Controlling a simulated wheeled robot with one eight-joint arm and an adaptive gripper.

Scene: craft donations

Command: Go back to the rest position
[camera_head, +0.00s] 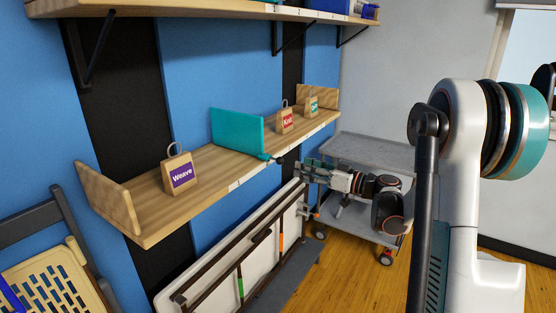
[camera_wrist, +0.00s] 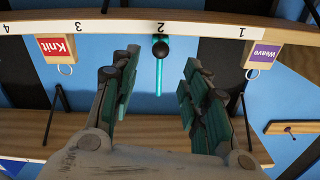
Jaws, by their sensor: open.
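My gripper (camera_head: 306,173) is in front of the lower shelf, below and to the right of the teal panel in the head view. In the wrist view its two fingers (camera_wrist: 160,68) are spread apart with nothing between them. The teal panel (camera_head: 237,131) stands upright on the shelf. In the wrist view, which is upside down, it shows edge-on as a thin teal strip (camera_wrist: 158,80) with a black knob, seen through the finger gap and apart from both fingers.
The lower shelf (camera_head: 145,226) holds a Weave bag (camera_head: 180,171), a Knit bag (camera_head: 285,121) and a third bag (camera_head: 312,104). A grey cart (camera_head: 370,150) stands behind my arm. A folded table (camera_head: 180,285) leans under the shelf. An upper shelf (camera_head: 200,9) runs above.

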